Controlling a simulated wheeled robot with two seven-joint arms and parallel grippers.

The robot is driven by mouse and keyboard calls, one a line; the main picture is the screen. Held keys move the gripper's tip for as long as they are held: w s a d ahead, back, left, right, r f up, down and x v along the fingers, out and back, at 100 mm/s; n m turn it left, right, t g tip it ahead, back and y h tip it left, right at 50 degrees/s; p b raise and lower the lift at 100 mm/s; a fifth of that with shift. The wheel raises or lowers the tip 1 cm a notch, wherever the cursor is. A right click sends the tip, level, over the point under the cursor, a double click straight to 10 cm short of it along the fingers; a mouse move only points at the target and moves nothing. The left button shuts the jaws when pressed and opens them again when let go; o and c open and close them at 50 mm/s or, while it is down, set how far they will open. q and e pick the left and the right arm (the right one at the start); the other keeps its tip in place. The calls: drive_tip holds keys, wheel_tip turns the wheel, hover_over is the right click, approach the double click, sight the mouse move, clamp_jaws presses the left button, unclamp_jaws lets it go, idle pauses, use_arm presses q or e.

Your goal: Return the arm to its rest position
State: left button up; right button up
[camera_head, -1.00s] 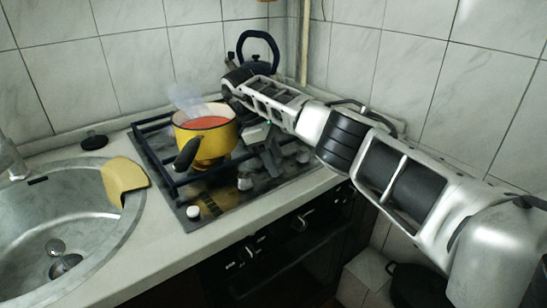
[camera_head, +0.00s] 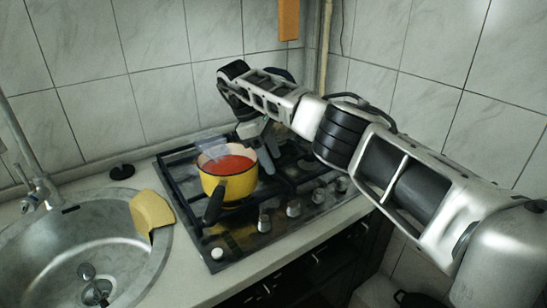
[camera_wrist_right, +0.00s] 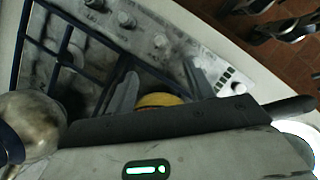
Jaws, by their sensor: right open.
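My right arm (camera_head: 345,135) reaches in from the right over the stove. Its gripper (camera_head: 262,142) points down, open and empty, behind and slightly right of the yellow pot (camera_head: 238,188). It looks apart from the pot. In the right wrist view the two grey fingers (camera_wrist_right: 165,82) are spread, with a strip of the yellow pot (camera_wrist_right: 160,100) showing between them. The pot stands on the stove, holds red-orange liquid and steams; its dark handle points to the front. My left gripper is not in view.
The gas stove (camera_head: 235,248) has dark grates and front knobs. A metal kettle (camera_wrist_right: 32,120) is close to the gripper, mostly hidden by my arm in the head view. A sink (camera_head: 62,240) with a yellow cloth-like piece (camera_head: 152,212) is at left. Tiled walls stand behind.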

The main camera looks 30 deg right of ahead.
drive_tip(key=shift+v, duration=0.95)
drive_tip(key=shift+a, duration=0.1)
